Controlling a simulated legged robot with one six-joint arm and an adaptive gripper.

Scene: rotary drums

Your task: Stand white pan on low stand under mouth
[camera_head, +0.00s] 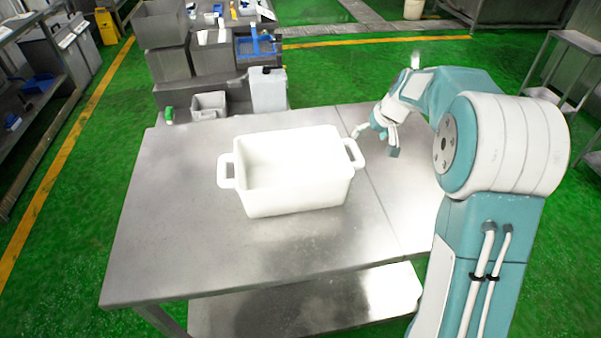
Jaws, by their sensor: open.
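The white pan (291,172) is a deep rectangular tub with a loop handle at each end. It stands upright on the steel table (180,240), and its inside looks empty. My gripper (376,141) is at the upper right of the pan, close to its right handle (354,153). Its fingers are spread and nothing shows between them. I cannot tell whether a finger touches the handle. I cannot pick out a low stand or a drum mouth in this view.
The table has a lower steel shelf (300,305). Behind it stand grey bins and a cluttered rack (200,75) with a blue tray (255,46). Shelving is at the left and a metal stand (575,45) at the right. Green floor (90,185) is open left of the table.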

